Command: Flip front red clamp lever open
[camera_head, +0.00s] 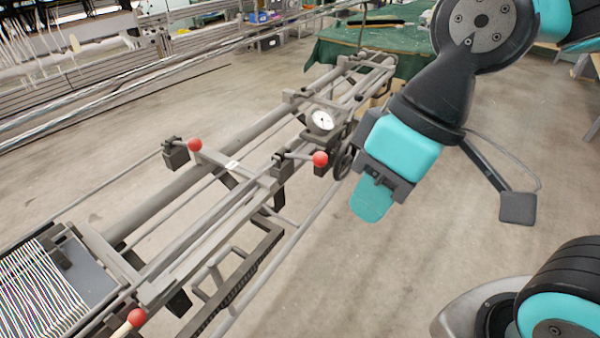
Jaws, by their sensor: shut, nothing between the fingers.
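Three clamp levers with round red knobs are on the long grey metal frame. One red knob (320,159) is on the near right side of the frame, beside a white dial. Another red knob (193,145) is on the far left side. I cannot tell for sure which is the front one. My gripper (372,202), teal and pointing down, is shut and empty. It is right of the middle knob and apart from it in the picture.
The frame (165,213) runs diagonally from lower left to upper middle. White threads (38,290) are stretched at its lower left. The dial (321,120) and a dark wheel (343,160) are near my gripper. A green-covered table (335,50) is behind.

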